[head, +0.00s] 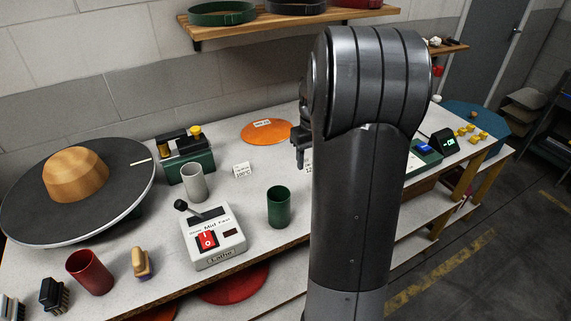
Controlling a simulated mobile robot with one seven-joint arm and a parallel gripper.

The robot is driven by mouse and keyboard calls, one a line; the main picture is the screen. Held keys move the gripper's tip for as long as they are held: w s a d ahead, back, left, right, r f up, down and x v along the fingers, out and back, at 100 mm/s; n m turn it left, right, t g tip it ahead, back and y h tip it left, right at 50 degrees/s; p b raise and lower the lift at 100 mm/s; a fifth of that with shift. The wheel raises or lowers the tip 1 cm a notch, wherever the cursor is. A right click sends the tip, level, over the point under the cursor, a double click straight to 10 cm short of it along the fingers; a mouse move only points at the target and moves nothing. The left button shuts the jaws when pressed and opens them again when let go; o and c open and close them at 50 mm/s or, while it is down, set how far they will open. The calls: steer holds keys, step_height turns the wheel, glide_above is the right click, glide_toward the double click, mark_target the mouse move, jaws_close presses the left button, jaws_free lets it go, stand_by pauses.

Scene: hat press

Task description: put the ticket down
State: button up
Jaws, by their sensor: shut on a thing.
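My gripper (300,158) points down over the worktable, just left of my dark arm, which hides part of it. It is shut on a white ticket (308,165) with dark print. Only a strip of this ticket shows beside the arm, and I cannot tell whether it touches the table. Another white ticket (242,170) stands on the table behind the green cup. A further label (262,123) lies on the orange felt disc (280,133).
The worktable (325,247) also holds a Lathe control box (212,235), a green cup (279,207), a grey cup (193,182), a red cup (89,272) and brushes. A wooden block stands on a large dark disc (120,180) at left. Bare tabletop lies around the green cup.

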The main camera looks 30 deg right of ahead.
steer(key=w+d, duration=0.5)
steer(key=w, duration=0.5)
glide_above(274, 162)
step_height(274, 162, down, 7)
steer(key=shift+w+r, duration=0.1)
steer(key=shift+w, duration=0.05)
steer(key=shift+f, duration=2.05)
steer(key=o, duration=0.9)
steer(key=shift+f, duration=0.1)
